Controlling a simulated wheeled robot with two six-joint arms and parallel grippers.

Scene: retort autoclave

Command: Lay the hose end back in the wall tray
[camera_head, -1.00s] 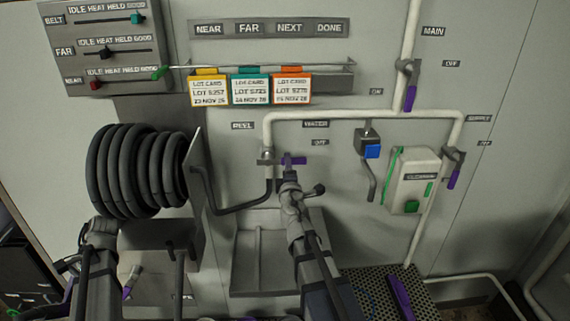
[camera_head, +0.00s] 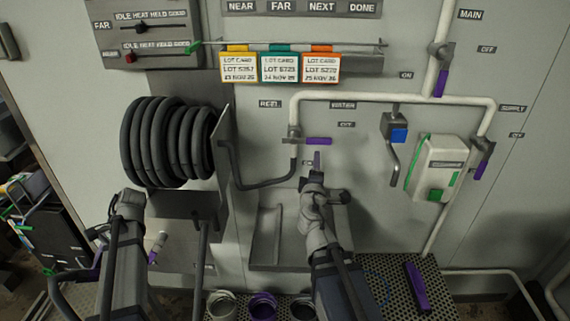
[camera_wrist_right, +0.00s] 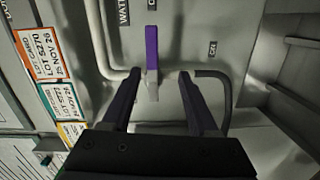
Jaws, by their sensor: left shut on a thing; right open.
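The black hose (camera_head: 150,142) is coiled on a reel on the wall. A grey wall tray (camera_head: 262,258) with a divider stands to its right, partly hidden by my right arm. My left gripper (camera_head: 128,203) is below the coil, mostly hidden by its own wrist. It is shut, and the hose end in it cannot be made out. My right gripper (camera_head: 314,172) is open and empty above the tray, just below the purple reel valve handle (camera_head: 319,141). In the right wrist view, this handle (camera_wrist_right: 152,48) lies ahead between the open fingers (camera_wrist_right: 160,76).
A bent dark pipe (camera_head: 262,187) runs from the valve past the tray's top. A grey side plate (camera_head: 224,150) stands beside the coil. Several buckets (camera_head: 262,305) stand below. A blue-button box (camera_head: 395,132) and a white box (camera_head: 434,168) are on the wall at right.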

